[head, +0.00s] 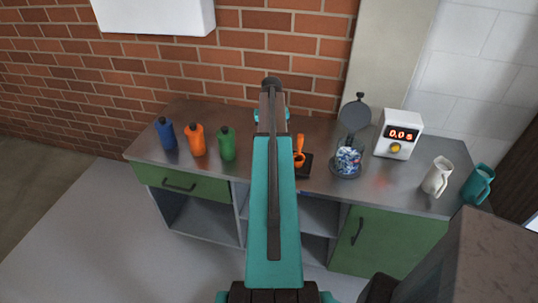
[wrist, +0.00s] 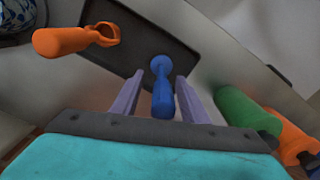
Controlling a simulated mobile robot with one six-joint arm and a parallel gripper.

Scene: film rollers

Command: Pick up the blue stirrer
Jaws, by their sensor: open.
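The blue stirrer (wrist: 163,104) shows in the wrist view, with its round end over the dark tray (wrist: 190,45) and its thick handle toward me. My gripper (wrist: 157,90) is open, with one finger on each side of the handle and a gap on both sides. Whether the fingers are level with the handle or above it is hard to tell.
An orange stirrer (wrist: 75,38) lies beside the blue one on the tray. Green (head: 227,144), orange (head: 197,141) and blue (head: 166,134) bottles stand left on the counter.

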